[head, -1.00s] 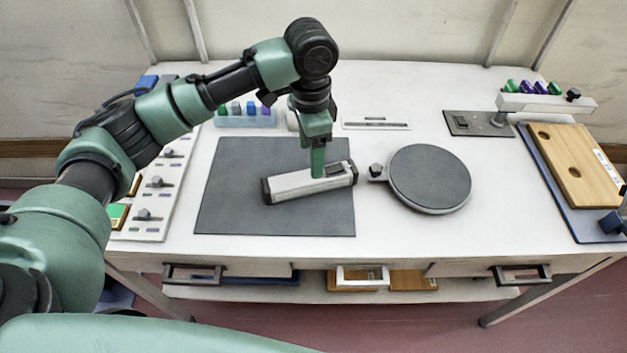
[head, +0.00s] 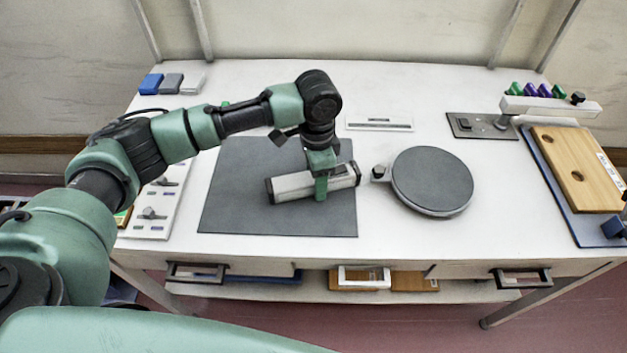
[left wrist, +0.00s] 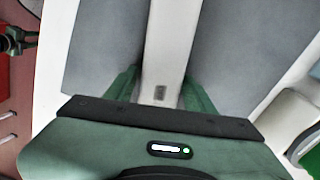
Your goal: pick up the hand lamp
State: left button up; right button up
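The hand lamp (head: 293,187) is a pale bar with dark ends. It lies slantwise on the dark grey mat (head: 235,215). My left gripper (head: 321,186) is lowered over the lamp right of its middle, one green finger in front of it and the far finger mostly hidden. In the left wrist view the lamp (left wrist: 168,50) runs between the two fingers of my left gripper (left wrist: 162,88), one along each side. I cannot tell whether the fingers press on it.
A round grey turntable (head: 432,180) stands right of the mat. A wooden board (head: 575,170) on a blue base lies at the right edge. A panel with knobs (head: 153,213) lies on the left, partly behind my arm.

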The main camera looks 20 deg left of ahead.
pick_arm(q)
jog(key=c, duration=1)
jog(key=shift+w+r, duration=0.1)
jog(key=shift+r, duration=0.05)
